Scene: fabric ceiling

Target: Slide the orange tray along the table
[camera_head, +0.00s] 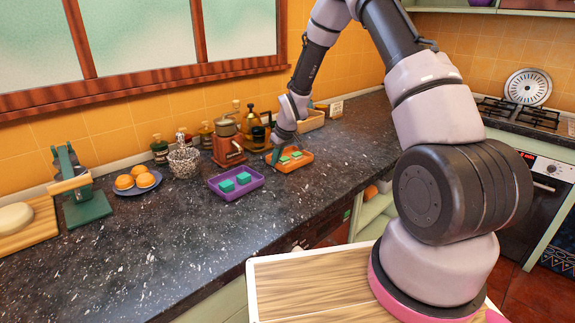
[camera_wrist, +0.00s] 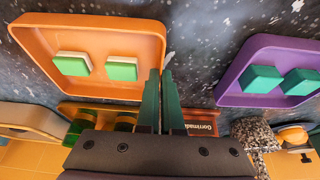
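The orange tray (camera_head: 299,165) lies on the dark speckled counter in the head view, with green blocks (camera_head: 290,157) in it. The tray (camera_wrist: 105,28) fills the upper left of the wrist view, holding two green-topped blocks (camera_wrist: 121,69). My gripper (camera_head: 276,153) reaches down at the tray's left end in the head view. In the wrist view its two teal fingers (camera_wrist: 161,73) are close together, one on each side of the tray's end wall. They look shut on that wall; the exact contact is partly hidden.
A purple tray (camera_head: 250,187) with teal blocks stands left of the orange tray, with bare counter between. The counter (camera_head: 345,160) is clear to the right.

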